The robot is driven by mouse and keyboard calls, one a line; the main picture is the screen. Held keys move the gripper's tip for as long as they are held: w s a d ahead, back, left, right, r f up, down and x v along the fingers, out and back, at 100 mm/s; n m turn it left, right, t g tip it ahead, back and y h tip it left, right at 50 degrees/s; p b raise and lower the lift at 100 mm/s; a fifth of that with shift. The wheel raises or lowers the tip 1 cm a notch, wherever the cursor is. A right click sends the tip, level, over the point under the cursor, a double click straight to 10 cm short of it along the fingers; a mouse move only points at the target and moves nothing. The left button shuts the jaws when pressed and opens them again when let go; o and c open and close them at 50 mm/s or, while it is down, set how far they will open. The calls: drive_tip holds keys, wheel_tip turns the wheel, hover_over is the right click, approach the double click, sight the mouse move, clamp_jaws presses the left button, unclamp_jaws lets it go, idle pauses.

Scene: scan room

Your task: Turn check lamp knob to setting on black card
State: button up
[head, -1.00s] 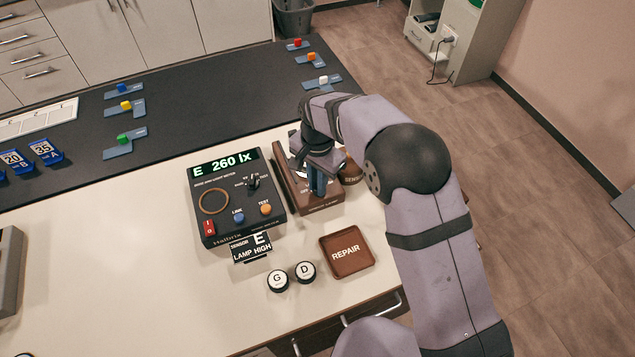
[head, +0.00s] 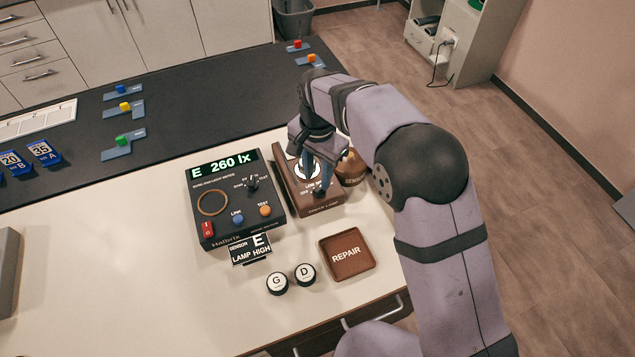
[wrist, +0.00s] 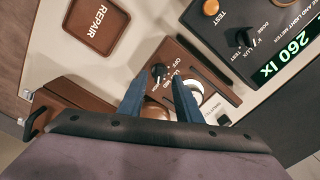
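The check lamp (head: 322,209) is a brown box with a white ring lamp on top, right of the meter. Its black knob (wrist: 159,71) shows in the wrist view, with OFF and other setting words around it; I cannot tell where its pointer stands. My gripper (head: 318,188) is over the box, fingers down. In the wrist view its two blue fingers (wrist: 158,82) are apart and empty, with the knob showing between and beyond the tips. The black card (head: 250,249) reads SENSOR E, LAMP HIGH.
The black light meter (head: 222,228) reads E 260 lx, close left of the lamp box. Two round pieces, G (head: 277,283) and D (head: 305,274), and a REPAIR tray (head: 346,277) are in front.

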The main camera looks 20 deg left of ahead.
sight(318, 189)
drive_tip(key=shift+r, duration=1.55)
drive_tip(key=shift+d, duration=0.1)
drive_tip(key=s+d+n, duration=0.1)
drive_tip(key=s+d, duration=0.1)
drive_tip(key=d, duration=2)
drive_tip(key=s+d+f+n, duration=0.2)
drive_tip(key=s+d, duration=1.1)
drive_tip(key=shift+d+f, duration=0.2)
drive_tip(key=shift+f, duration=0.15)
